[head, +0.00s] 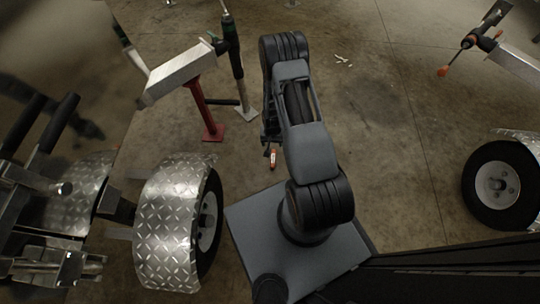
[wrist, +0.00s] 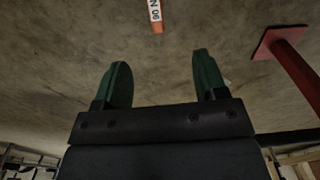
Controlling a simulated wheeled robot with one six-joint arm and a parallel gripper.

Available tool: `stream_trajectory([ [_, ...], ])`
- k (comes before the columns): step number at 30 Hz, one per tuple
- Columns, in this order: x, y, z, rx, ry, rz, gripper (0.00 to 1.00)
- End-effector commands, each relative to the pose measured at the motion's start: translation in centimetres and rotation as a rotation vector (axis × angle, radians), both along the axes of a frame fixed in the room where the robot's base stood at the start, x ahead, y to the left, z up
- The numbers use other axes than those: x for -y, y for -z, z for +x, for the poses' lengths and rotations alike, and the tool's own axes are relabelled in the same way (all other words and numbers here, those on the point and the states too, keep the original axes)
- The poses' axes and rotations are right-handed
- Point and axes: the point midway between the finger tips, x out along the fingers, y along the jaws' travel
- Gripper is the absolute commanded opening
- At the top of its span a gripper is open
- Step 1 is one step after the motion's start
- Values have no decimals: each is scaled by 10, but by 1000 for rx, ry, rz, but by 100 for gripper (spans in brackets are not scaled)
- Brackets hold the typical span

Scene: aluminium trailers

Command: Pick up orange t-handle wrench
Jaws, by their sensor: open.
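An orange item with a white label lies on the concrete floor; it may be the orange t-handle wrench (wrist: 156,16), but no T shape is visible. In the wrist view it is cut off by the top edge, beyond and roughly between my fingertips. In the head view the orange item (head: 273,159) shows just below the end of my arm. My gripper (wrist: 160,65) has two green fingers spread apart with nothing between them. It is apart from the orange item. In the head view my arm hides most of the gripper.
A red stand with a flat foot (head: 212,133) is left of my arm, and its foot (wrist: 273,43) shows at right in the wrist view. A trailer wheel with a diamond-plate fender (head: 172,222) is at lower left. Another wheel (head: 496,184) is at right.

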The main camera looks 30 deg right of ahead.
Motion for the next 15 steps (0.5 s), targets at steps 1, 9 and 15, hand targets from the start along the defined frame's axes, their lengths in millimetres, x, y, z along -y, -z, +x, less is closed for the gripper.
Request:
stream_trajectory([
  [1,1,12,-7,-10,11,2,66],
  [9,2,53,-21,-20,40,5,66],
  [15,3,93,-23,-22,43,6,66],
])
